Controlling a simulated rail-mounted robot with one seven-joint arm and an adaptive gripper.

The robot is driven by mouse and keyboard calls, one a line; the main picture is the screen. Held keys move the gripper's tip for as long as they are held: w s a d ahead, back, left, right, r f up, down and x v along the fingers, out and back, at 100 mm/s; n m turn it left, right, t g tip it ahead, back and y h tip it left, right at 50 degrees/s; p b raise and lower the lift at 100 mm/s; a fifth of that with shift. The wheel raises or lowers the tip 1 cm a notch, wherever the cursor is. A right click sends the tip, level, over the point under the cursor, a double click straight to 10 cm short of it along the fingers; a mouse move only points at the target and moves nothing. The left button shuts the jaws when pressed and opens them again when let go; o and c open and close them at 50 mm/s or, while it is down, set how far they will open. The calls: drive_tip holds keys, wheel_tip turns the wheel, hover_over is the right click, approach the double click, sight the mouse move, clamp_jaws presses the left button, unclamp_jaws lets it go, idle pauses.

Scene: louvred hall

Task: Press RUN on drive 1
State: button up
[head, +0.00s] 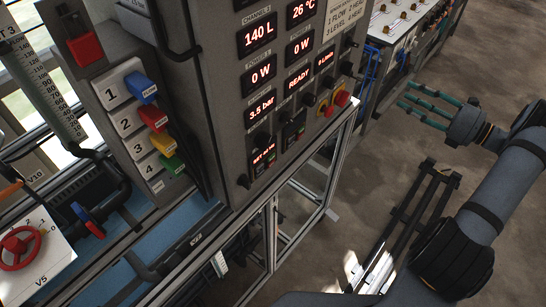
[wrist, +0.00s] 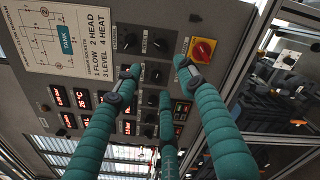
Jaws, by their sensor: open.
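The grey control panel (head: 225,120) fills the middle of the head view. Two small dark drive modules sit low on it, one with a lit red line (head: 263,152) and another to its right (head: 293,128). Their labels and RUN keys are too small to read, so I cannot tell which is drive 1. My gripper (head: 404,99) is open and empty, right of the panel and apart from it in the head view. In the wrist view, its teal fingers (wrist: 158,78) spread before the panel's knobs and hide part of the modules and displays.
A red-and-yellow switch (wrist: 202,50) sits at the panel's edge near the fingers. A metal frame (head: 300,190) stands below. Bare floor (head: 490,60) is to the right.

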clamp_jaws()
idle(1.6)
